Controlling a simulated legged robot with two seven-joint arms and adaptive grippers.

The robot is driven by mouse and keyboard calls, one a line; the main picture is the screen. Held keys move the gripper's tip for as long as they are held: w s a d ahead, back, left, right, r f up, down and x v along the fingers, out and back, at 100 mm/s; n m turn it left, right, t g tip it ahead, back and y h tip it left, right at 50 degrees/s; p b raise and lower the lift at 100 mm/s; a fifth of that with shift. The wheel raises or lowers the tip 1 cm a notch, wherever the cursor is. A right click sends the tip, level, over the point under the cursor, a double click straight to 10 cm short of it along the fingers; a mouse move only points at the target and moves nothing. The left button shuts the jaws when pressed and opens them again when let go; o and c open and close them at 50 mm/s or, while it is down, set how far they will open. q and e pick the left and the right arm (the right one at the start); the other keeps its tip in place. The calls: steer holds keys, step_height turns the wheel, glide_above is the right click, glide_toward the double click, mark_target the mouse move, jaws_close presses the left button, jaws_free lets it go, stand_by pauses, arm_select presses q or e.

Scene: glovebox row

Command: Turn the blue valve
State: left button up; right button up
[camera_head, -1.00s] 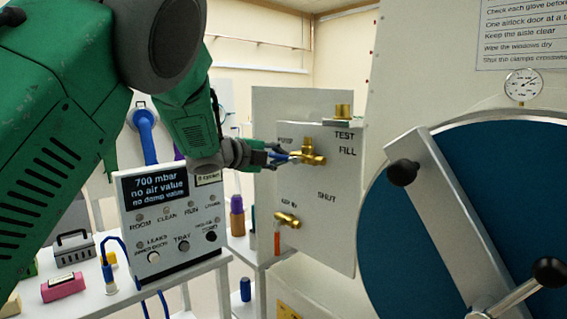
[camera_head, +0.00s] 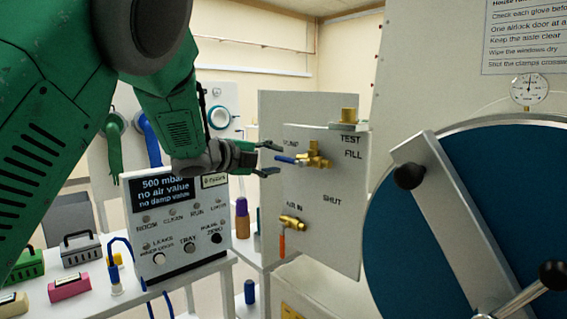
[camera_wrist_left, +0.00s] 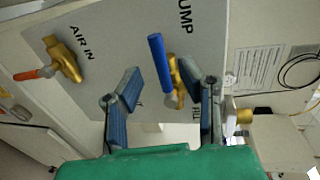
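The blue valve has a brass body (camera_head: 316,158) and a blue lever (camera_head: 286,159) pointing left, at the upper part of a grey panel (camera_head: 331,225). In the left wrist view the blue lever (camera_wrist_left: 160,62) points up beside the letters "UMP", with its brass body (camera_wrist_left: 174,82) below. My left gripper (camera_head: 272,159) is open, one finger above and one below the lever's end in the head view. In the wrist view its fingers (camera_wrist_left: 166,95) stand apart with the brass body between them. Neither finger visibly touches the lever. My right gripper is not in view.
An orange-handled brass AIR IN valve (camera_head: 292,222) sits lower on the panel. A display box (camera_head: 176,225) reading 500 mbar stands left. A large blue round door (camera_head: 420,240) with a grey bar and black knobs fills the right.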

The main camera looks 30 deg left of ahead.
arm_select(q)
steer(key=v, duration=0.8)
steer(key=shift+s, duration=0.25)
steer(key=shift+a, duration=0.1)
stand_by(0.3)
